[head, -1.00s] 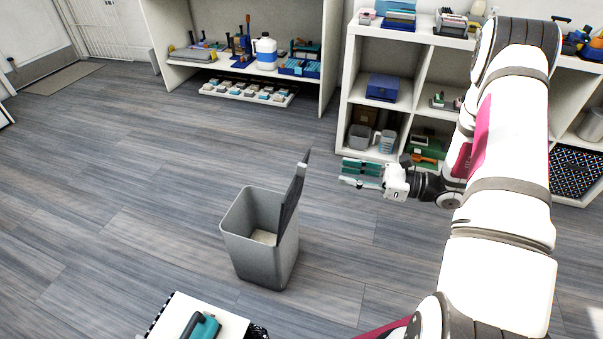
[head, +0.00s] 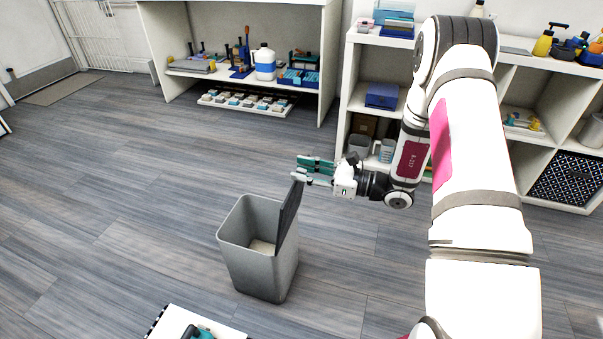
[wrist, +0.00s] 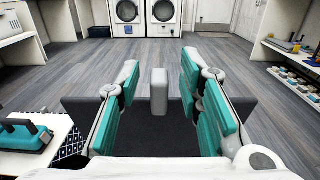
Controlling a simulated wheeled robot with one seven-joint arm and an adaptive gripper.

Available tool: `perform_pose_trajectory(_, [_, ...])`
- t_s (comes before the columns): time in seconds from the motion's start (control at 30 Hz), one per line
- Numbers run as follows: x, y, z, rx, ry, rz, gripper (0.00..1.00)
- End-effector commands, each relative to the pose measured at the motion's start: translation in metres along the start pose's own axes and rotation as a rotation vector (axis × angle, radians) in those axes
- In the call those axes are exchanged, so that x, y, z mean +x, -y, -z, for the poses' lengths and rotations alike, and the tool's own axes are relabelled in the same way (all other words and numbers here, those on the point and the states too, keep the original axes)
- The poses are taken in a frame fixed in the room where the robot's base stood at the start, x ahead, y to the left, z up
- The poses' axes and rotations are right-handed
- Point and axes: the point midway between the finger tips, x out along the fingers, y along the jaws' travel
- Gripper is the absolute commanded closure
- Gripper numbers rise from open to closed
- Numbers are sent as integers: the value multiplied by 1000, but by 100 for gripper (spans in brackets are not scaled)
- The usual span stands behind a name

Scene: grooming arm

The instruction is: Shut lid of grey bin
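The grey bin (head: 262,270) stands on the floor with its top open. Its dark lid (head: 289,215) is hinged on the right side and stands up, nearly upright. My gripper (head: 317,170) is at the lid's top edge, to the right of it, with teal finger pads. In the wrist view my gripper (wrist: 160,100) is open, and a light grey tab (wrist: 158,88) shows in the gap between the fingers, clear of both pads. The dark lid (wrist: 150,135) spreads beneath and behind the fingers there. Whether a finger touches the lid I cannot tell.
A white-topped stand with a teal tool (wrist: 27,136) is close by on the left in the wrist view. White shelving (head: 345,120) stands behind my arm, and a low shelf unit (head: 325,60) is at the back. The floor left of the bin is clear.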

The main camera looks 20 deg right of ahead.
Motion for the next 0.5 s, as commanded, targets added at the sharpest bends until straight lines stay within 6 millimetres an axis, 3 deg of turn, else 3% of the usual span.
perform_pose_trajectory(0.4, [8,0,0,0,0,0,67])
perform_pose_trajectory(0.5, [8,0,0,0,0,0,89])
